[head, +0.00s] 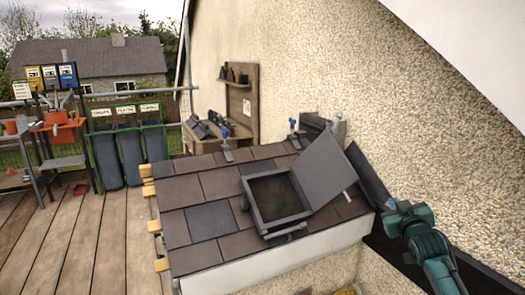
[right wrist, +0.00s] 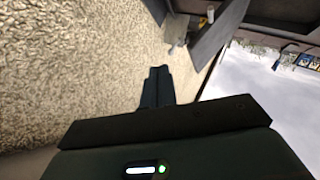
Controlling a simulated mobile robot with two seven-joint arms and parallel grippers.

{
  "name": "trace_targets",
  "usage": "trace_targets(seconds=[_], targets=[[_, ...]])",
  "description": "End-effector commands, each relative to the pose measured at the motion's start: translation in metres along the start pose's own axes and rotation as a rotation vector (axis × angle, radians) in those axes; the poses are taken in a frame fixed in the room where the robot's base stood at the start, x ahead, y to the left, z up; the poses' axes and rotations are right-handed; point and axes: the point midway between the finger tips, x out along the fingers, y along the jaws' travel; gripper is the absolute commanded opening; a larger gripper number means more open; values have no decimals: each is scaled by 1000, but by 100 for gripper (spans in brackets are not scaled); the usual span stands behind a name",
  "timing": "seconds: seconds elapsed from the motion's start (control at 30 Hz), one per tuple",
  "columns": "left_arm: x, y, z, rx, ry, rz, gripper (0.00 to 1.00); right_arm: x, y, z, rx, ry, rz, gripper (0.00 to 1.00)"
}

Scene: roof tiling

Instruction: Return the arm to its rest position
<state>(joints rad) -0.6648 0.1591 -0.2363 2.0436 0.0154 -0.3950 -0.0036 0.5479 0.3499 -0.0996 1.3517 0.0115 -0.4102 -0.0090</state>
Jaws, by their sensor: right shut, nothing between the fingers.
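My right gripper (head: 392,206) is at the lower right of the head view, beside the right edge of the small tiled roof (head: 182,192) and close to the rough wall. In the right wrist view its two dark fingers (right wrist: 158,74) are together with nothing between them. The arm behind it is teal and runs down to the bottom right corner. My left arm and gripper are not in view.
A roof window (head: 275,198) stands with its lid (head: 329,165) open, left of my right gripper. A pebbled wall (head: 425,125) rises close on the right. A workbench (head: 205,134) and green-framed bins (head: 128,145) stand farther back. The wooden deck (head: 80,240) at left is mostly clear.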

Motion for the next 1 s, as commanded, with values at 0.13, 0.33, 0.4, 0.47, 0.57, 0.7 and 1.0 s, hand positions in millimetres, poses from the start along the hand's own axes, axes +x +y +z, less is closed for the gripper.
trace_targets(seconds=[0.13,0.33,0.4,0.47,0.57,0.7,1.0], targets=[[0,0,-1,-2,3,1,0,-32,-50,50,4,-44,-80,0],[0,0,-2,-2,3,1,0,-93,-114,114,19,-122,-188,0],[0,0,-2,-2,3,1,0,-125,-140,138,32,-158,-234,0],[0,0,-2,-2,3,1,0,-158,-163,159,49,-192,-276,0],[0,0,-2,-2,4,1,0,-220,-197,188,86,-256,-346,0],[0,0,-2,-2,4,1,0,-304,-231,211,150,-342,-421,0],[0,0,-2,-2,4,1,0,-394,-255,218,233,-440,-482,0]])
